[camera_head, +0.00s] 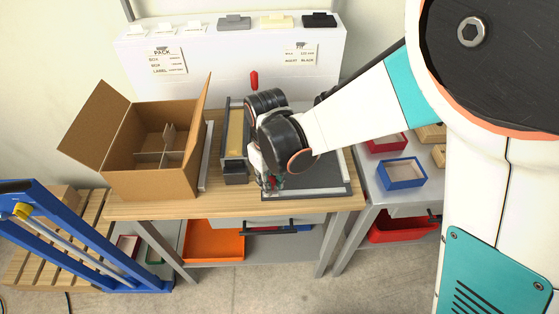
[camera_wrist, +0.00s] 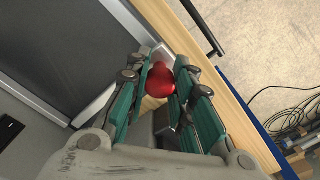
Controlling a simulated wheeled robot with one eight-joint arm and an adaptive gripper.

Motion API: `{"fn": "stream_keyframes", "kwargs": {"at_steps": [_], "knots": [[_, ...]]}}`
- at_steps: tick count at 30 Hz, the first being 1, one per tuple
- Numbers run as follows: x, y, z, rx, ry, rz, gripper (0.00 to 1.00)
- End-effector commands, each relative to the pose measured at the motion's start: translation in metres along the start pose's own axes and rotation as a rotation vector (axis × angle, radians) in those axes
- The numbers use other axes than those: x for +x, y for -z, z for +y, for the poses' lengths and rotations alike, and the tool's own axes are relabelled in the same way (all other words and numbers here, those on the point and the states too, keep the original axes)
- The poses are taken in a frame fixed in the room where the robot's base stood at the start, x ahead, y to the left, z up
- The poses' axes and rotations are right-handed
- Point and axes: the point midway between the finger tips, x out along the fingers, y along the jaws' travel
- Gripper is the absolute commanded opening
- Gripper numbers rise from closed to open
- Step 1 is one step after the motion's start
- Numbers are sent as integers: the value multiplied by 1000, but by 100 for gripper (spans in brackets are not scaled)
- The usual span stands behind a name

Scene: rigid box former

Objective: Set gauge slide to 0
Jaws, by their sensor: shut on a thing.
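My gripper (camera_head: 270,183) is low over the front left corner of a dark grey board (camera_head: 320,190) on the wooden bench. In the wrist view my gripper (camera_wrist: 161,66) has its green-padded fingers closed around a rounded red knob (camera_wrist: 160,82), which looks like the gauge slide's knob. A pale metal bar (camera_wrist: 95,106) runs along the dark board's edge beside the fingers. The gauge scale and its 0 mark cannot be made out. My arm hides much of the board in the head view.
An open cardboard box (camera_head: 150,165) with dividers stands on the left of the bench. A long narrow tray (camera_head: 235,135) and a red handle (camera_head: 254,79) are left of my arm. A blue bin (camera_head: 401,174) sits on the right-hand table. The bench's front edge (camera_head: 230,208) is close.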

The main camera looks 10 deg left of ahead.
Motion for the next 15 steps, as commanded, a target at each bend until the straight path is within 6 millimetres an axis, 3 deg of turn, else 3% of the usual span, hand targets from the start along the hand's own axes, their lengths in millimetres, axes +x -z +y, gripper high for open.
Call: {"fn": "stream_keyframes", "kwargs": {"at_steps": [2, 3, 5, 15], "knots": [[-1, 6, -7, -9, 11, 12, 0], [-1, 6, -7, -9, 11, 12, 28], [-1, 6, -6, -9, 11, 13, 42], [-1, 4, -4, -5, 8, 8, 42]]}}
